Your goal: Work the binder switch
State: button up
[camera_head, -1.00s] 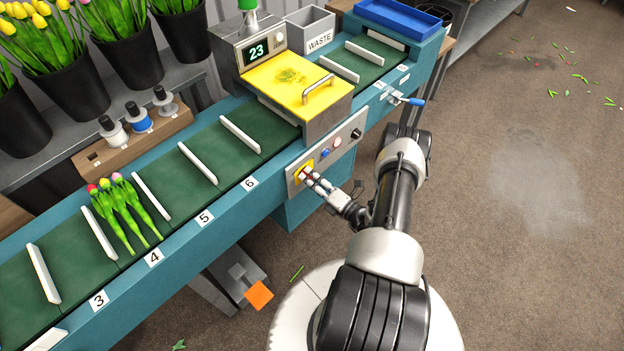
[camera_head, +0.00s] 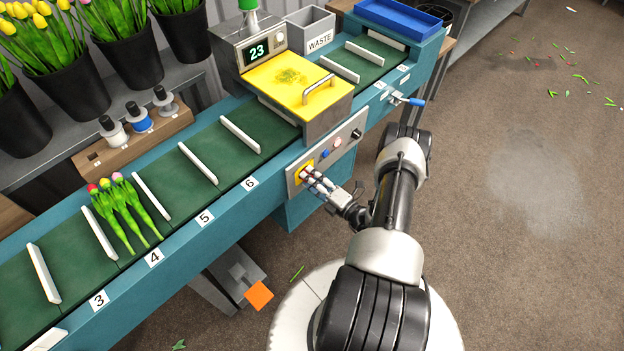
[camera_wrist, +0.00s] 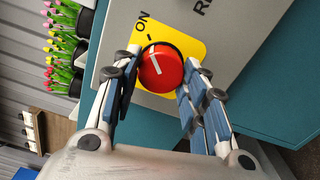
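The binder switch is a round red knob (camera_wrist: 160,68) with a white pointer line, on a yellow plate (camera_wrist: 188,40) marked ON. The pointer runs roughly toward the ON side; its exact setting is hard to tell. My gripper (camera_wrist: 162,66) has one finger on each side of the knob, spread apart, with narrow gaps seeming to show beside it. In the head view my gripper (camera_head: 308,174) is at the yellow switch plate on the binder's front panel, and the knob is mostly hidden by the fingers.
The binder's yellow cover (camera_head: 296,84) and display reading 23 (camera_head: 257,50) stand above the panel. A blue-handled lever (camera_head: 412,101) sticks out at right. A tulip bunch (camera_head: 122,212) lies on the green belt (camera_head: 222,150). Black flower buckets (camera_head: 128,62) stand behind.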

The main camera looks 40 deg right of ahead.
jog(key=o, duration=0.4)
jog(key=shift+s, duration=0.1)
jog(key=s, duration=0.8)
jog(key=s+d, duration=0.1)
jog(key=s, duration=0.2)
jog(key=shift+s, duration=0.4)
